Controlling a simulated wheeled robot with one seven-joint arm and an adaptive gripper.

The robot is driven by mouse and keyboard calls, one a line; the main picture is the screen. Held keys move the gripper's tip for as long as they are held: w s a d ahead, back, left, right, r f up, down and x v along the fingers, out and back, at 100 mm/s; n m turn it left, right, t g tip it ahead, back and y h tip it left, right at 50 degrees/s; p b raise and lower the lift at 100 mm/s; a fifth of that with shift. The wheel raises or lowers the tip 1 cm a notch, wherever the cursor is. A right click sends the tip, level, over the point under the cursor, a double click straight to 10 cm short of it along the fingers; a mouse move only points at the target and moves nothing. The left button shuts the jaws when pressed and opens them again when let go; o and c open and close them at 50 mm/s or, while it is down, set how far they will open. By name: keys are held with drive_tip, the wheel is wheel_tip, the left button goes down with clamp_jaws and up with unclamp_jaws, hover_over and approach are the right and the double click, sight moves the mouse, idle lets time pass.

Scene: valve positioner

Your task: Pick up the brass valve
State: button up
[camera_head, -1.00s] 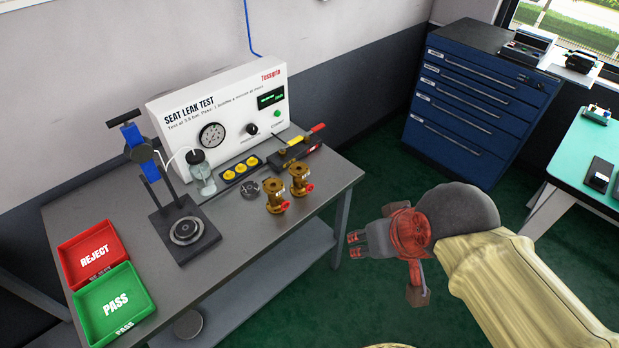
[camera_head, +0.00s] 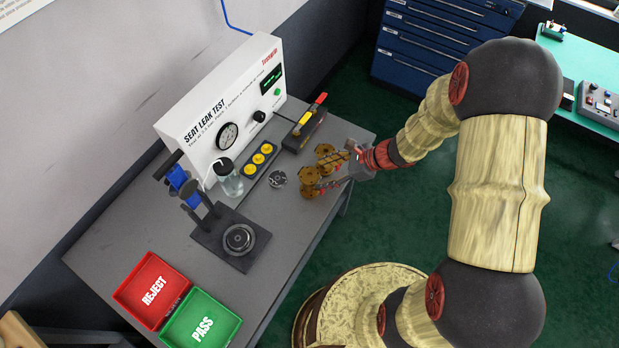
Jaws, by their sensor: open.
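Two brass valves with red handles stand close together on the right part of the grey bench (camera_head: 205,285). The nearer brass valve (camera_head: 309,177) is to the left of my gripper's fingers. The farther brass valve (camera_head: 325,152) is just behind it and partly covered by the fingers. My gripper (camera_head: 338,171) is open and reaches in from the right, its fingers at or over the valves. I cannot tell whether the fingers touch either valve or stand around one.
The seat leak test box (camera_head: 225,130) stands along the back, with a row of yellow caps (camera_head: 259,160) before it. A dark disc (camera_head: 278,179) lies left of the valves. A clamp stand (camera_head: 232,240), the red reject tray (camera_head: 152,290) and the green pass tray (camera_head: 202,322) are farther left.

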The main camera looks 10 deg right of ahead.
sight(318, 177)
drive_tip(key=b+x, duration=0.1)
drive_tip(key=x, duration=0.4)
drive_tip(key=shift+f, duration=0.15)
drive_tip(key=shift+b+x, duration=0.7)
drive_tip(key=shift+x, duration=2.65)
drive_tip(key=shift+c, duration=1.2)
drive_tip(key=c, duration=0.9)
drive_tip(key=shift+c, duration=1.1)
clamp_jaws()
drive_tip(key=shift+w, duration=0.1)
